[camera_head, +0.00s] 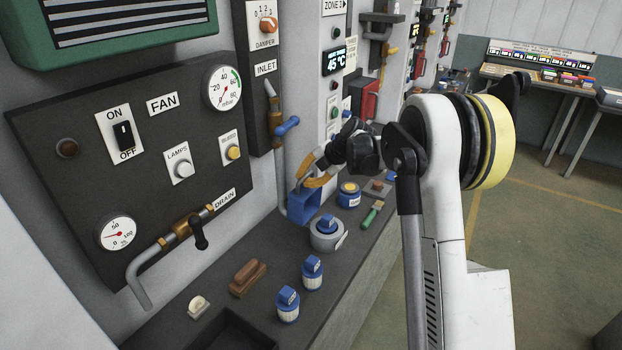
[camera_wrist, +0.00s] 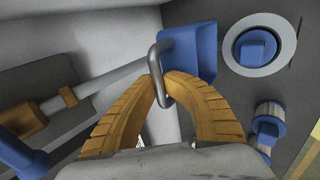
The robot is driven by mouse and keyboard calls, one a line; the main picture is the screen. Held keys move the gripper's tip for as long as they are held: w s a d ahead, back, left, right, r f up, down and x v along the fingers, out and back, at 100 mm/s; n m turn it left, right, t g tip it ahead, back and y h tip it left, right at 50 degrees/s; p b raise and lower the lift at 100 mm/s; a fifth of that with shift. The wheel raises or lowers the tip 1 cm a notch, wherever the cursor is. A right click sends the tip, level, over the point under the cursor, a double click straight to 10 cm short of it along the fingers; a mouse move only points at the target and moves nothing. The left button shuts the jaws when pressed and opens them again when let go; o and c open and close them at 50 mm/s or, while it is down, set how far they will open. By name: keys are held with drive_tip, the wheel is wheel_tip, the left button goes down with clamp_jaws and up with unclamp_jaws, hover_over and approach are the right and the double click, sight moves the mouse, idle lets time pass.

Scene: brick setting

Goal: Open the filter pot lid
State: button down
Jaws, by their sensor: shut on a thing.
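My gripper (camera_head: 308,184) reaches to the wall side of the bench. In the wrist view its two orange fingers (camera_wrist: 163,88) are shut on a bent grey metal handle (camera_wrist: 154,55). The handle joins a blue square-edged piece (camera_wrist: 196,50), which looks like part of the filter pot. In the head view this blue box-like body (camera_head: 303,205) stands below the fingers, by the wall. I cannot tell whether its lid is raised; the fingers partly cover its top.
A round grey pot with a blue knob (camera_head: 327,237) stands close in front. The inlet pipe's blue lever (camera_head: 288,125) juts out above.

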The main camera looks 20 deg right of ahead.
drive_tip(key=shift+w+a, duration=0.15)
drive_tip(key=shift+w, duration=0.2)
drive_tip(key=c, duration=1.5)
unclamp_jaws()
drive_tip(key=shift+o, duration=0.2)
drive_tip(key=shift+s, duration=0.1)
drive_tip(key=v, duration=1.2)
drive_tip(key=shift+a+r, duration=0.1)
drive_tip(key=shift+r, duration=0.05)
